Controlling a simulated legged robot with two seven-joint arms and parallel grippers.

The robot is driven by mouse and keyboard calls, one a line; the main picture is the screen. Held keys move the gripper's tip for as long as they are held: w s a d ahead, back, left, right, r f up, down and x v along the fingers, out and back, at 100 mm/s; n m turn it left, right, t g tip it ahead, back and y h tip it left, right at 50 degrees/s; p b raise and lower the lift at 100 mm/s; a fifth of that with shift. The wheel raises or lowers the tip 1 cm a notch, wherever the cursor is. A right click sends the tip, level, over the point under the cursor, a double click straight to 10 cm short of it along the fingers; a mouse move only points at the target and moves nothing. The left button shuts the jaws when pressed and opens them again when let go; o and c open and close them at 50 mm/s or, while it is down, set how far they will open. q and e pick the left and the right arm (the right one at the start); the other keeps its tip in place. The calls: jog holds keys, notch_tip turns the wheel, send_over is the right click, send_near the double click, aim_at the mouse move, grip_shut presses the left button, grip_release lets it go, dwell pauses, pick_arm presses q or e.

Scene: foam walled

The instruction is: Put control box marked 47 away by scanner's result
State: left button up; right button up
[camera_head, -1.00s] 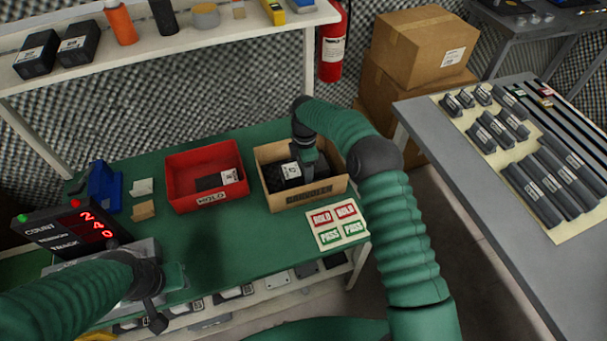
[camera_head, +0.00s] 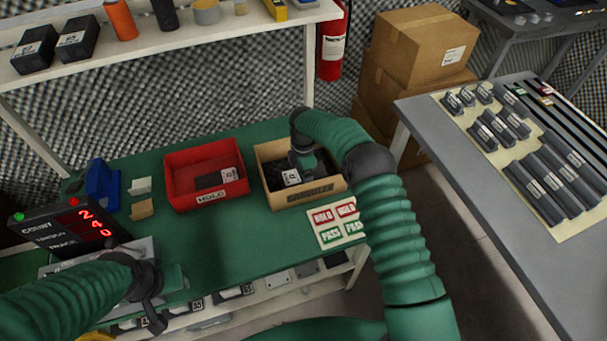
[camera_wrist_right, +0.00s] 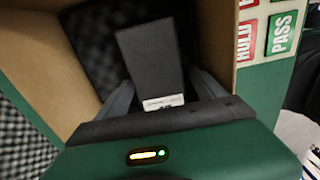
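A dark control box (camera_wrist_right: 150,62) with a white label is inside the tan carton (camera_head: 306,196). Its label (camera_head: 291,177) faces me in the head view; the number is too small to read surely. My right gripper (camera_head: 300,168) reaches down into the carton. In the right wrist view its fingers (camera_wrist_right: 161,84) flank the box closely; whether they press on it is unclear. The red bin marked HOLD (camera_head: 205,198) stands left of the carton and holds another dark labelled box (camera_head: 214,179). My left gripper (camera_head: 152,308) is low at the left, its fingers unclear.
A display (camera_head: 70,229) shows red digits. A card with red HOLD and green PASS labels (camera_head: 337,222) lies right of the carton. A blue device (camera_head: 102,186) stands at the left. A grey table (camera_head: 440,150) with several dark parts is at the right. The green bench front is clear.

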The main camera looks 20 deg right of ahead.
aim_at(302, 182)
jog(key=shift+r, duration=0.2)
notch_tip(302, 182, up, 15)
jog(key=s+a+m+p, duration=0.2)
jog(key=s, duration=0.1)
jog(key=s+d+m+t, duration=0.2)
jog(key=s+m, duration=1.4)
jog(key=s, duration=1)
jog(key=shift+s+d+r+t, duration=0.15)
jog(key=shift+s+r+t, duration=0.15)
jog(key=shift+s+r, duration=0.05)
jog(key=shift+r, duration=0.1)
